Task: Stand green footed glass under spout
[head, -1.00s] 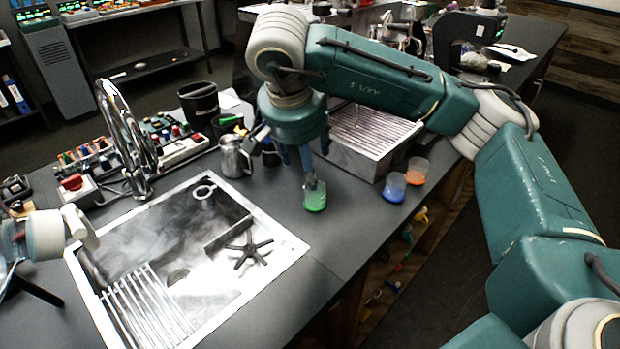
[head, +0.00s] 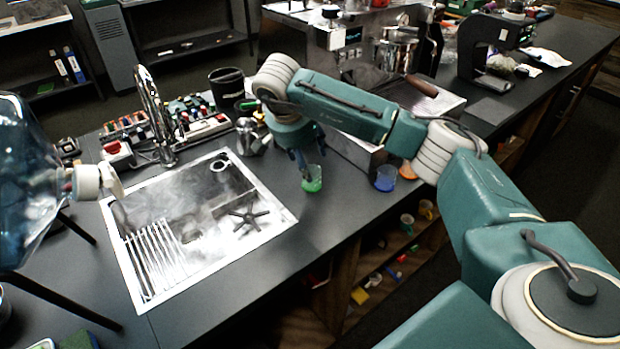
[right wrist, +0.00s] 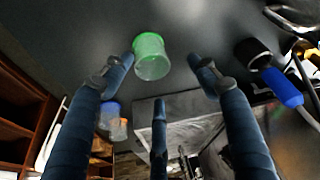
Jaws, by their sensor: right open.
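The green footed glass (head: 312,181) stands upright on the dark counter, right of the sink. My right gripper (head: 306,172) reaches down close to it. In the right wrist view the green glass (right wrist: 152,58) shows between the spread fingers of the open right gripper (right wrist: 168,75), with clear gaps on both sides. The brewer (head: 350,55) is a steel machine at the back, and its drip tray is partly hidden by my right arm. I cannot make out the spout clearly. My left gripper is not in view.
A blue glass (head: 386,178) and an orange glass (head: 407,171) stand to the right, near the counter edge and my arm. The sink (head: 190,215) and a water jug (head: 25,185) are at left.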

